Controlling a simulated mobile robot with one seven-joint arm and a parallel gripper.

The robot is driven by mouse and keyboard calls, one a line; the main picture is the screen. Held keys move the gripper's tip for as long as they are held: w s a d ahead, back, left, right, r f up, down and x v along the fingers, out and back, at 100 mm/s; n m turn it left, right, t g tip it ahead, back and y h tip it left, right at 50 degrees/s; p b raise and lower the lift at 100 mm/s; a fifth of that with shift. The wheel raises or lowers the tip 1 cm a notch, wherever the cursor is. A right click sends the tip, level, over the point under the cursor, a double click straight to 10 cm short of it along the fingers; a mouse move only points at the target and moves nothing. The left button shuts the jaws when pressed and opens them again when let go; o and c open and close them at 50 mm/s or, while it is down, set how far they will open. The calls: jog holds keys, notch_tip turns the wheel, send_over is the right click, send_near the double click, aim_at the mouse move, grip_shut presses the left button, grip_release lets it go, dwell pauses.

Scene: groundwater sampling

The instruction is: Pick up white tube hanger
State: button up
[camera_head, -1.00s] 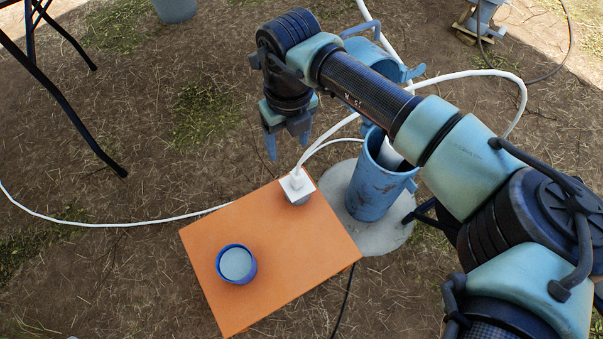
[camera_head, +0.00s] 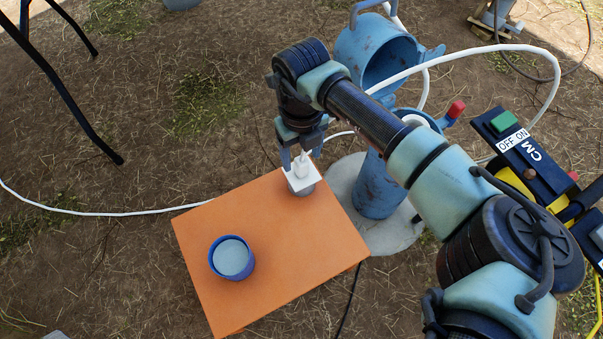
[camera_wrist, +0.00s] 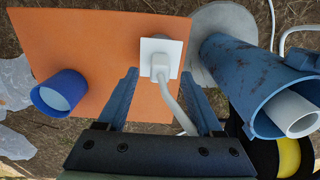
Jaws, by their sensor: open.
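The white tube hanger (camera_head: 301,182) is a square white plate with a small block on top, at the back right corner of the orange tabletop (camera_head: 255,255). A white tube runs from it. In the wrist view the hanger (camera_wrist: 161,58) lies between and just beyond the fingertips, with the white tube (camera_wrist: 178,108) passing between the fingers. My gripper (camera_head: 303,155) is open and empty, close above the hanger; its fingers (camera_wrist: 160,80) point at it from either side. I cannot tell whether they touch it.
A blue cup (camera_head: 232,258) with a pale top stands on the tabletop. A blue well pipe (camera_head: 378,190) with a hinged open cap (camera_head: 375,55) rises right of the table. A dark control box (camera_head: 530,160) is at right. White tubing loops behind.

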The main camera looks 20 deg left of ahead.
aim_at(302, 173)
notch_tip(302, 173, down, 3)
jog(key=shift+r+b, duration=0.15)
jog(key=shift+b, duration=0.4)
jog(key=shift+r, duration=0.1)
grip_shut()
dwell(0.9)
